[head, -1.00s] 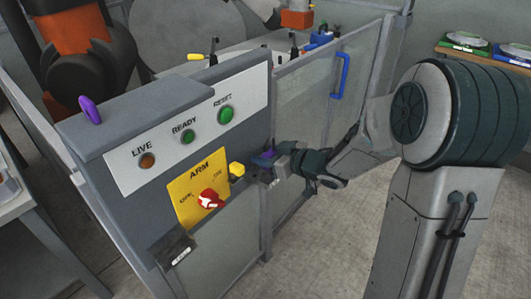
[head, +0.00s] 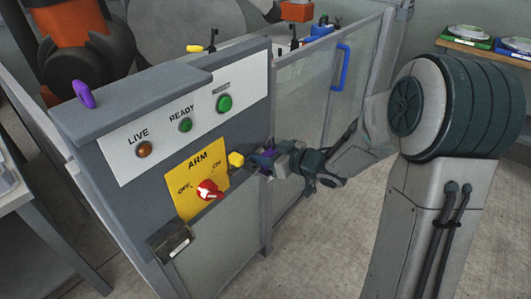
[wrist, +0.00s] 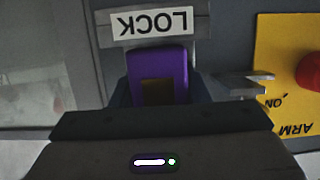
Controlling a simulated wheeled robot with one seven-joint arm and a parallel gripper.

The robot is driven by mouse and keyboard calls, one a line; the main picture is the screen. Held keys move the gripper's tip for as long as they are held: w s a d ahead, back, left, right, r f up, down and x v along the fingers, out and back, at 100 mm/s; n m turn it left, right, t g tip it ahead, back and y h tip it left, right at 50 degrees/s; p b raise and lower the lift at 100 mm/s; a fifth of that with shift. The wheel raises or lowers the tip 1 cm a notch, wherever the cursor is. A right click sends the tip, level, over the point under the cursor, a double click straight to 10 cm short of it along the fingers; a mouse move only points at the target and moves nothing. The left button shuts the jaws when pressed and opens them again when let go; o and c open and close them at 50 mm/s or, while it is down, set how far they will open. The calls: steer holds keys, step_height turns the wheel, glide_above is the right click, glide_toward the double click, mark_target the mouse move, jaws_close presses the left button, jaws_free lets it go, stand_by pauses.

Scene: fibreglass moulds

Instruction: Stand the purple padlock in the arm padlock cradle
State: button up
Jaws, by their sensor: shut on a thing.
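My gripper (head: 266,160) is shut on the purple padlock (wrist: 172,62), at the right end of the console front. In the wrist view the padlock's purple face and a brown patch show between grey-blue side pieces; its far side is hidden. In the head view only a little purple shows at the fingertips. An upside-down LOCK label (wrist: 150,24) lies just beyond the padlock in the wrist view. I cannot clearly make out the cradle, or whether the padlock touches it.
Left of my gripper are a yellow knob (head: 236,159) and the yellow ARM plate (head: 187,186) with its red switch (head: 208,190). A dark box (head: 172,243) juts out low on the console. A purple oval tag (head: 84,94) stands on top. A fence (head: 308,100) runs behind my arm.

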steer(key=shift+f+b, duration=0.4)
steer(key=shift+f, duration=0.3)
stand_by(0.3)
steer(key=o, duration=1.1)
steer(key=p+v, duration=0.2)
steer(key=v, duration=1.2)
steer(key=shift+a+p, duration=0.1)
steer(key=shift+p, duration=0.3)
steer(key=shift+r, duration=0.1)
